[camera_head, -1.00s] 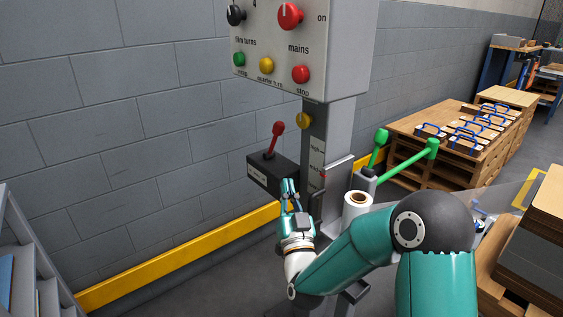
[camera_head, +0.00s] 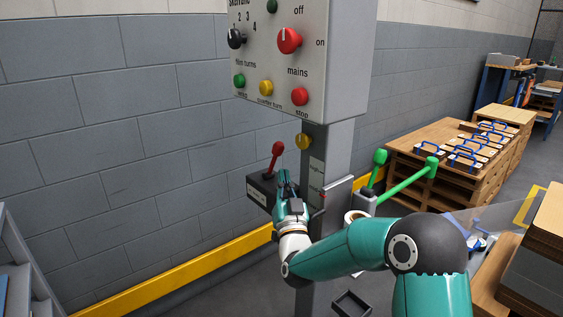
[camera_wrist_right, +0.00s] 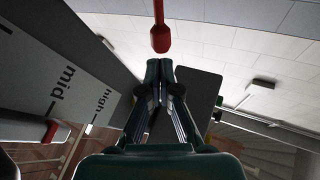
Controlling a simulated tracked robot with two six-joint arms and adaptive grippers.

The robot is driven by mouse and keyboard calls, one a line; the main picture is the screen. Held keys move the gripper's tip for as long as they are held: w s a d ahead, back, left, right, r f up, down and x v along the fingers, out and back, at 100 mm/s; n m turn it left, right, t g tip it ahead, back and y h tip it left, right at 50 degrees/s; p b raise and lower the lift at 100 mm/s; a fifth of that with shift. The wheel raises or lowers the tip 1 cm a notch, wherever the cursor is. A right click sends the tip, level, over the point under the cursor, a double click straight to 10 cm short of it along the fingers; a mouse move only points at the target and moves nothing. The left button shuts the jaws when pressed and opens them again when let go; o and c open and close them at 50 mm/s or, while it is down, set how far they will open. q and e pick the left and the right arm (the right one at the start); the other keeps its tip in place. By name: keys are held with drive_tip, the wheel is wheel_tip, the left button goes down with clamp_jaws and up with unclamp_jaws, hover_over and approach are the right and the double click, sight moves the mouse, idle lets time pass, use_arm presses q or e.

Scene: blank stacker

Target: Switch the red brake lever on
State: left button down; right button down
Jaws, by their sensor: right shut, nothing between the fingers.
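The red brake lever (camera_head: 276,158) stands up from a dark box (camera_head: 262,190) with a pale label, fixed to the left side of the grey machine column. Its red knob also shows at the top of the right wrist view (camera_wrist_right: 161,38), just beyond my fingertips. My right gripper (camera_head: 281,174) is shut and empty, in front of the box and just below and right of the lever knob. It appears apart from the lever. In the right wrist view the shut fingers (camera_wrist_right: 158,75) point toward the lever. The lever's base is partly hidden by the gripper. My left gripper is not in view.
A control panel (camera_head: 330,60) with knobs and buttons hangs above. A film roll (camera_head: 356,216) is partly behind my right arm. A yellow rail (camera_head: 170,275) runs along the block wall. Wooden crates stand at right.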

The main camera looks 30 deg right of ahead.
sight(279, 153)
drive_tip(key=shift+x, duration=2.9)
